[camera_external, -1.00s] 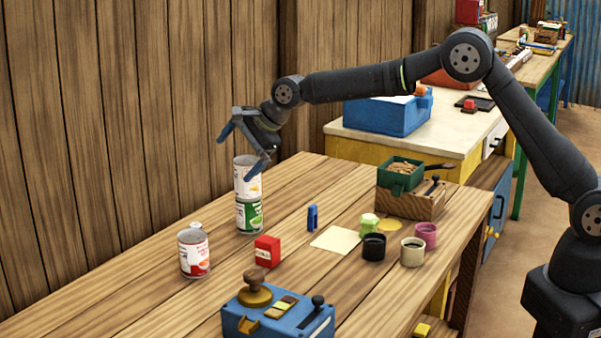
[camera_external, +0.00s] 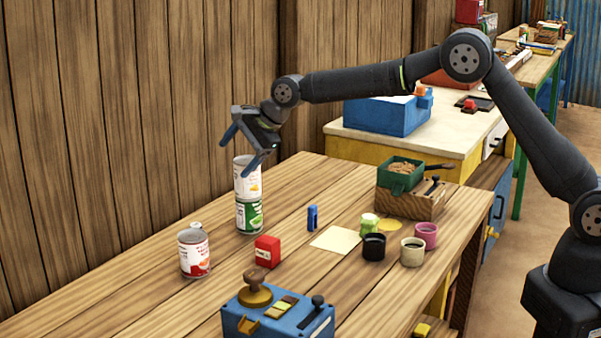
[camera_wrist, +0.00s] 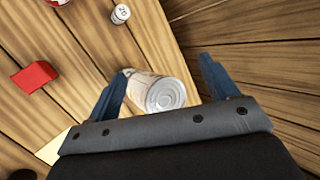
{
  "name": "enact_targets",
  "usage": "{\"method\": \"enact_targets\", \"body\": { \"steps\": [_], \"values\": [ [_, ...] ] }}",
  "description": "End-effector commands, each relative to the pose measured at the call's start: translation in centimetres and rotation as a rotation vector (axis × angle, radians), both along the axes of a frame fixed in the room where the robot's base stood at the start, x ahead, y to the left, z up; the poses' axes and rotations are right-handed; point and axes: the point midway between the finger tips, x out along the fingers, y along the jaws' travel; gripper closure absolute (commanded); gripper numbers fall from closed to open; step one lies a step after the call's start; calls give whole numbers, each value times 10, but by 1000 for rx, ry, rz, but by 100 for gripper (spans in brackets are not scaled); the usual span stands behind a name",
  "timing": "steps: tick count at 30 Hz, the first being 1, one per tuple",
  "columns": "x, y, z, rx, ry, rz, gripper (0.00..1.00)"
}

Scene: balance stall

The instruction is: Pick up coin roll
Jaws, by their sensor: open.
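A small white upright cylinder with "20" on its top, which looks like the coin roll (camera_wrist: 120,14), stands at the top of the wrist view. In the external view only its top (camera_external: 196,225) shows behind a red-and-white can. My gripper (camera_external: 243,156) is open and empty, high at the wall side, around or just above the top of a two-can stack. In the wrist view the open fingers (camera_wrist: 166,66) have the upper can (camera_wrist: 162,94) between them; contact cannot be told.
The stack has a white upper can (camera_external: 247,180) and a green lower can (camera_external: 249,215). The red-and-white can (camera_external: 194,254) stands near the roll. A red box (camera_external: 267,250), a blue upright item (camera_external: 312,217) and a blue stamp box (camera_external: 278,318) stand nearer. Wooden wall (camera_external: 130,120) behind.

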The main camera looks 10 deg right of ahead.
Motion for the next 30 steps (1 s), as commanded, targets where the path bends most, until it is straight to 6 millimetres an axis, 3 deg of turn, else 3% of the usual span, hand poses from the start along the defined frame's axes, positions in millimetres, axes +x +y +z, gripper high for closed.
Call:
{"method": "enact_targets", "body": {
  "steps": [1,4,12,14,17,23,30],
  "values": [
    [0,0,0,0,0,0,31],
    [0,0,0,0,0,0,48],
    [0,0,3,1,-1,0,48],
    [0,0,13,3,-3,0,48],
    [1,1,51,6,-6,1,48],
    [2,19,51,-97,-136,243,48],
    [2,44,52,-238,-358,644,48]
  ]
}}
